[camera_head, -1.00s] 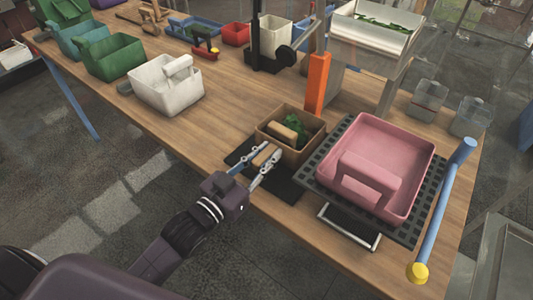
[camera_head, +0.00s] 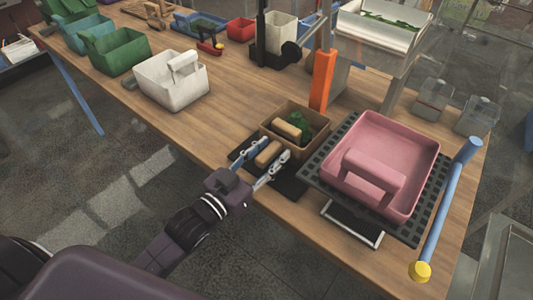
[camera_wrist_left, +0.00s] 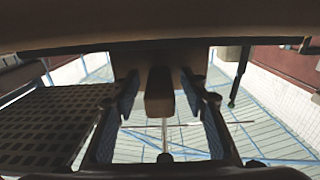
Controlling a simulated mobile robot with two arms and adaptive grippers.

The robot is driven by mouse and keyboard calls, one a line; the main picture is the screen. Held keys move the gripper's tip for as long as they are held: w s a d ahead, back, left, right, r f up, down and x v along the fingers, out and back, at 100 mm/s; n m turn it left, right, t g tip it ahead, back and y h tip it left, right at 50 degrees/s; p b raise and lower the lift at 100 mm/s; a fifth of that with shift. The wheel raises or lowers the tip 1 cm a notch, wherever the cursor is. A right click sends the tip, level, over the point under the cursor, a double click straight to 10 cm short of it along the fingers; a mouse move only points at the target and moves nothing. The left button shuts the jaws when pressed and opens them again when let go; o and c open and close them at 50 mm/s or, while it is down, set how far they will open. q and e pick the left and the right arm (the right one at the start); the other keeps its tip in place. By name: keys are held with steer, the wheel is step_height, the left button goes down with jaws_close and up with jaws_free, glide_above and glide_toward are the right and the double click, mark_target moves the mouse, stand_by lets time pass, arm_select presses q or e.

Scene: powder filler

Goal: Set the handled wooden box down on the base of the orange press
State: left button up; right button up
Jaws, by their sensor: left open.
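The handled wooden box (camera_head: 277,148) stands on the black base (camera_head: 289,187) of the orange press, in front of its orange post (camera_head: 322,80). Its light wooden handle (camera_head: 268,153) sticks out toward my left arm. Green pieces and a wooden block are inside it. My left gripper (camera_head: 268,156) is open, with one finger on each side of the handle. In the left wrist view, the handle (camera_wrist_left: 159,95) sits between the fingers with gaps on both sides. The box's underside contact is partly hidden. My right gripper is not in view.
A pink handled tray (camera_head: 405,160) sits on a black perforated plate (camera_head: 318,165) to the right. A white bin (camera_head: 160,85) and green bin (camera_head: 120,52) stand at left. Table (camera_head: 235,100) between is clear.

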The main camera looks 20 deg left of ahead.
arm_select(q)
steer(key=v, duration=1.2)
steer(key=shift+r, duration=0.2)
